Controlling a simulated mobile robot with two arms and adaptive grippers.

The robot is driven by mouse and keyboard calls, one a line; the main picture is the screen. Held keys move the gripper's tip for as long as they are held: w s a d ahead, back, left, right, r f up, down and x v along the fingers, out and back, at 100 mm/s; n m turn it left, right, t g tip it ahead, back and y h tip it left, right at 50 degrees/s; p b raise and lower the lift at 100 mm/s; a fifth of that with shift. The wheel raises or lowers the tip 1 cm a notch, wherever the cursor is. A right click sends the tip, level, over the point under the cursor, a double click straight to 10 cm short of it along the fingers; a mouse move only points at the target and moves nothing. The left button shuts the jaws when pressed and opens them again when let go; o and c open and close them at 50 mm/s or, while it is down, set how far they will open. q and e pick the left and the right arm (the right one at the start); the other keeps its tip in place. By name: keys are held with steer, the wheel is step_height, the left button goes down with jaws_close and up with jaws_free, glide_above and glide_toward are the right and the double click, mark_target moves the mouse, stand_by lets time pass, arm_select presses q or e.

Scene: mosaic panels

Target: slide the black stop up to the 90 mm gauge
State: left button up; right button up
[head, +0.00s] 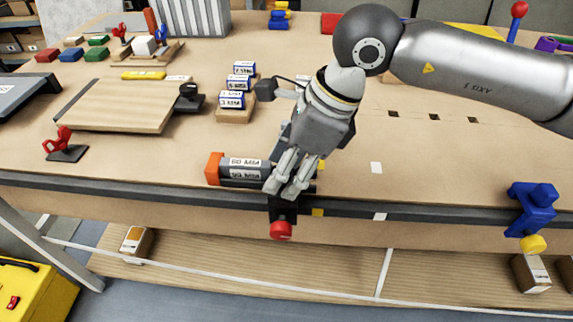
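My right gripper (287,187) comes down from the upper right, with its fingertips at the right part of a grey bar (228,165) near the front table edge. The bar has an orange left end and white labels too blurred to read. Whether the fingers touch it or hold anything is hidden. A black block with a red knob (281,231) sits at the table edge just below the fingertips. I cannot tell whether this is the black stop. Blocks with blue and white labels (232,100) stand in a wooden holder behind the bar; no 90 mm mark is legible. My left gripper is out of view.
A wooden board (118,105) lies to the left, with a black fixture (188,97) at its right end. A red clamp (62,143) stands near the front left. A blue clamp (533,207) is on the right edge. The table right of my gripper is mostly clear.

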steer(key=shift+r, duration=0.15)
steer(key=v, duration=1.1)
steer(key=shift+d+r, duration=0.25)
steer(key=shift+r, duration=0.05)
